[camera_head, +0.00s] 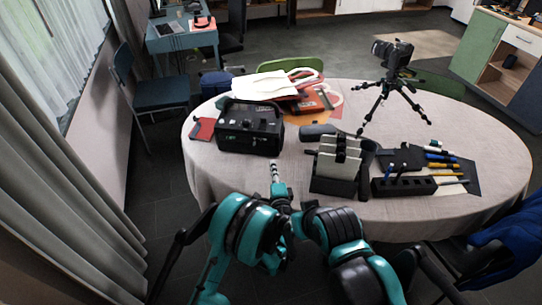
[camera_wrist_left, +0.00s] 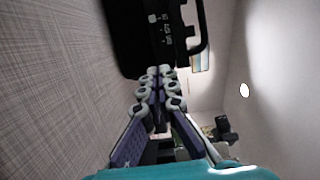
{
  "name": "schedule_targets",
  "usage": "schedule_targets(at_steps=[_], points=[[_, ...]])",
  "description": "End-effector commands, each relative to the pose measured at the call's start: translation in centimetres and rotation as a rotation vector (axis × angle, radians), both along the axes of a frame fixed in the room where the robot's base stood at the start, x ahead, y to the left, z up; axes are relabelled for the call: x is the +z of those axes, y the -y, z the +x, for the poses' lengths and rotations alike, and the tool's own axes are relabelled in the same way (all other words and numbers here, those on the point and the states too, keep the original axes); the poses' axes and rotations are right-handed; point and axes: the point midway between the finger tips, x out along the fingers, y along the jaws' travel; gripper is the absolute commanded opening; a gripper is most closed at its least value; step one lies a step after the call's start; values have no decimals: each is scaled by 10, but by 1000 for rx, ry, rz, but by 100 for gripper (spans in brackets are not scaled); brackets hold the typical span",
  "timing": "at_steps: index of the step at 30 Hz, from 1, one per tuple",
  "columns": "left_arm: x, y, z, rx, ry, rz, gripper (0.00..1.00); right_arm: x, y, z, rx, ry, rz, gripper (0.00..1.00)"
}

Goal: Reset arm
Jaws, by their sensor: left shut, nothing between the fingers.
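My left gripper (camera_head: 274,168) is over the near edge of the round table (camera_head: 225,173), in front of the black control box (camera_head: 250,128). In the left wrist view its two fingers (camera_wrist_left: 156,76) are together with nothing between them. The dark box (camera_wrist_left: 155,30) is just beyond the fingertips there; I cannot tell the exact gap. My teal and black arm links fill the bottom middle of the head view. My right gripper cannot be made out.
A black holder with pale cards (camera_head: 338,160) stands right of the left gripper. A white bag (camera_head: 262,87) lies behind the box. Curtains (camera_head: 50,180) hang at left.

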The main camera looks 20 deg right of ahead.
Motion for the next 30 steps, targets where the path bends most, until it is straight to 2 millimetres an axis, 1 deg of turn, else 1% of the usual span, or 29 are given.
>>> schedule_targets(at_steps=[3,8,11,14,15,17,18,20,21,23,24,26,27,29,30], points=[[0,-1,-8,0,0,0,0,2,0,0,0,0,0,40],[2,-4,-8,6,-5,-5,0,2,0,0,0,0,0,40],[14,-20,1,38,-33,-35,0,2,0,0,0,0,0,40],[38,-53,13,100,-92,-101,0,2,0,0,0,0,0,40],[49,-70,18,132,-121,-136,0,2,0,0,0,0,0,40],[66,-99,22,184,-170,-194,0,2,0,0,0,0,0,40],[77,-118,23,218,-201,-234,0,2,0,0,0,0,0,40],[91,-146,21,269,-249,-295,0,2,0,0,0,0,0,40],[99,-165,18,302,-279,-336,0,2,0,0,0,0,0,40],[111,-192,10,351,-324,-399,0,2,0,0,0,0,0,40],[119,-210,3,384,-353,-440,0,2,0,0,0,0,0,40],[128,-235,-9,430,-396,-505,0,2,0,0,0,0,0,40],[133,-252,-19,463,-424,-548,0,2,0,0,0,0,0,40],[140,-275,-36,507,-465,-616,0,2,0,0,0,0,0,40],[143,-289,-49,536,-492,-659,0,2,0,0,0,0,0,40]])
